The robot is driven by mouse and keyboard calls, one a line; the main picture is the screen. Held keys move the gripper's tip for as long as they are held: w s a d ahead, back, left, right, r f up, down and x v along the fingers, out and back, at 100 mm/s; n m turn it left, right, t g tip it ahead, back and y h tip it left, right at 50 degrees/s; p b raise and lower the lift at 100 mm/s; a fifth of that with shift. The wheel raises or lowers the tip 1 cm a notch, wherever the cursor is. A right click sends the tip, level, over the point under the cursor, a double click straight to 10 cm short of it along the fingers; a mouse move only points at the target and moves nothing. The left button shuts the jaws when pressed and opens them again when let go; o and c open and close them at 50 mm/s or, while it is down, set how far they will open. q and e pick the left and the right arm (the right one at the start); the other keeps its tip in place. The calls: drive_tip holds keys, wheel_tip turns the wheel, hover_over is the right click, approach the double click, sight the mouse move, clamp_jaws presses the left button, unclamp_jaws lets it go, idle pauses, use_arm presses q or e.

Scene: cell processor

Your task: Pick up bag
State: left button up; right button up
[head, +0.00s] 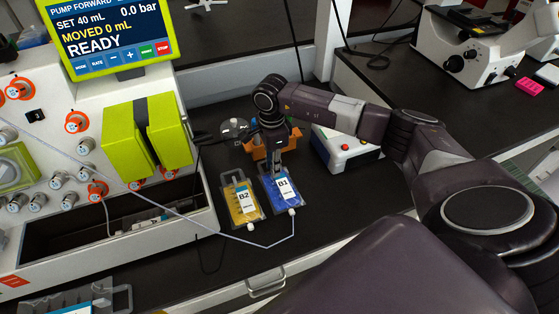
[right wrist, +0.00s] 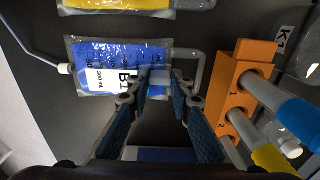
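The blue bag labelled B1 (head: 279,195) lies flat on the dark bench, and it fills the upper left of the right wrist view (right wrist: 105,55). The yellow bag labelled B2 (head: 240,205) lies just left of it; its edge shows in the right wrist view (right wrist: 120,4). My right gripper (head: 277,172) points down at B1's far end. Finger contact with the bag cannot be told. My left gripper is not in view.
An orange rack (right wrist: 243,75) holding tubes stands close to the right gripper. A thin tube runs from B1 to the white pump machine (head: 85,215) at left. A white device with buttons (head: 345,150) stands at right.

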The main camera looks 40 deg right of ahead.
clamp_jaws()
drive_tip(key=shift+r, duration=0.1)
wheel_tip(320, 180, up, 20)
drive_tip(key=b, duration=0.3)
drive_tip(key=shift+c, duration=0.4)
unclamp_jaws()
clamp_jaws()
